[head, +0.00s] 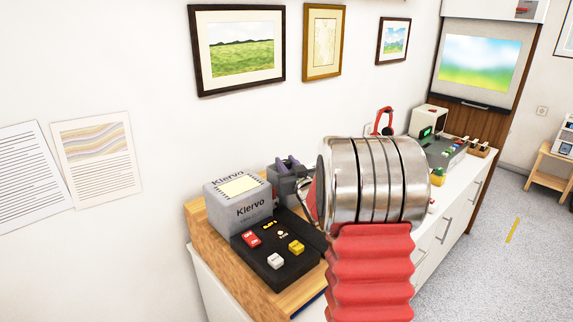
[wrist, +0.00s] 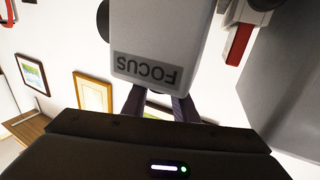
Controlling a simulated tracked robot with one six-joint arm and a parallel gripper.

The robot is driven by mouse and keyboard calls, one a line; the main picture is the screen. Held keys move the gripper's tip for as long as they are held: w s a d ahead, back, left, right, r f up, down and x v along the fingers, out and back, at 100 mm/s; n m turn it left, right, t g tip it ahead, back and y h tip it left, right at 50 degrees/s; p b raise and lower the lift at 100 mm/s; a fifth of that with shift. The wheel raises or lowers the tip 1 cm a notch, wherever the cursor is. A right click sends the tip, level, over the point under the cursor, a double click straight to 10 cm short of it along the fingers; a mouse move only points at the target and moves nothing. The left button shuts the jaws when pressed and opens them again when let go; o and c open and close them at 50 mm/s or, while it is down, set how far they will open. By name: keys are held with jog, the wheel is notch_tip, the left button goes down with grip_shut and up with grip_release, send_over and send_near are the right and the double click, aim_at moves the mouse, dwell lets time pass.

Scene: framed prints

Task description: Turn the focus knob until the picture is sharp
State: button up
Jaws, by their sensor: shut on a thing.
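The picture (head: 480,63) on the screen at the upper right of the head view is blurred: soft blue, white and green areas without clear edges. In the wrist view a pale box (wrist: 160,35) carries an upside-down FOCUS label (wrist: 147,70). My gripper (wrist: 160,108) reaches past the lower edge of this box with two dark fingers. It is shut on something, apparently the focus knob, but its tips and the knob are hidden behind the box. In the head view my gripper (head: 289,165) is partly hidden by my metal wrist, beside the grey Klervo box.
The Klervo box (head: 238,205) stands on a wooden-topped counter (head: 215,240), with a black button panel (head: 275,255) in front. Another console (head: 443,148) and a red headset-like object (head: 384,120) stand farther along. Framed prints (head: 237,50) hang on the wall. The floor at right is mostly clear.

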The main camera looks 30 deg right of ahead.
dwell(0.3)
jog(key=o, duration=1.1)
jog(key=shift+c, duration=0.2)
jog(key=v, duration=1.3)
jog(key=shift+s, duration=0.4)
